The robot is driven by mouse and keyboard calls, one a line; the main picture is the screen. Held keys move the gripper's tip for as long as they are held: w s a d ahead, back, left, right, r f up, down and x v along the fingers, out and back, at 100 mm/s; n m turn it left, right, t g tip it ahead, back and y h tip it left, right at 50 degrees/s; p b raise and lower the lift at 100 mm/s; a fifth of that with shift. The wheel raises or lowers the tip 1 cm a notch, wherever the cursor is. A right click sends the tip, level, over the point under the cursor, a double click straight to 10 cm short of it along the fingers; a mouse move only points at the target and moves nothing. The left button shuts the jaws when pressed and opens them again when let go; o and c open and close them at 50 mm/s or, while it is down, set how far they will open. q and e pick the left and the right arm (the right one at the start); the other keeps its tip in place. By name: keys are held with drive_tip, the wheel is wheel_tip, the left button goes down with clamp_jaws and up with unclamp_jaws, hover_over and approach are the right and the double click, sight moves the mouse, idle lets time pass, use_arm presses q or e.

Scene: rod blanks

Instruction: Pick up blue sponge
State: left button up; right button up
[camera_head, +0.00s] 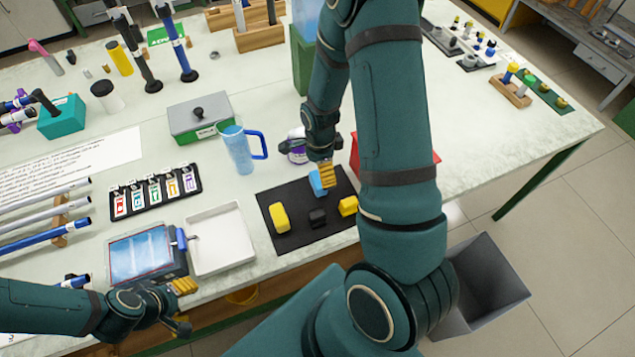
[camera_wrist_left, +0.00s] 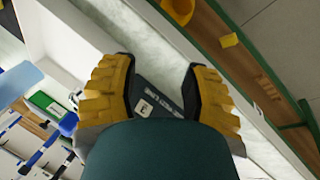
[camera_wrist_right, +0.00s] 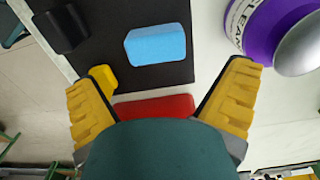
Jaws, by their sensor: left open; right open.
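The blue sponge (camera_head: 316,184) lies on a black mat (camera_head: 288,241), near its back edge, partly hidden by my right gripper (camera_head: 326,172). In the right wrist view the whole sponge (camera_wrist_right: 156,45) shows beyond the two open fingertips (camera_wrist_right: 160,85), between their lines and apart from both. My right gripper is open, empty and above the mat. My left gripper (camera_head: 185,306) is open and empty at the table's front edge, beside a tablet-like device (camera_head: 140,256). Its open fingers (camera_wrist_left: 160,85) also show in the left wrist view.
A yellow sponge (camera_head: 279,217), a black block (camera_head: 318,217) and another yellow piece (camera_head: 348,205) share the mat. A red object (camera_wrist_right: 155,107) and a purple-white container (camera_wrist_right: 250,25) stand close to the right gripper. A white tray (camera_head: 221,240) and a blue mug (camera_head: 237,150) are left of the mat.

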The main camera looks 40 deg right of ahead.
sight(318, 179)
drive_tip(key=shift+s+a+f, duration=0.1)
drive_tip(key=shift+a+f, duration=0.1)
drive_tip(key=shift+f, duration=1.55)
drive_tip(key=shift+a+f, duration=0.15)
drive_tip(key=shift+f, duration=1.6)
drive_tip(key=c, duration=0.8)
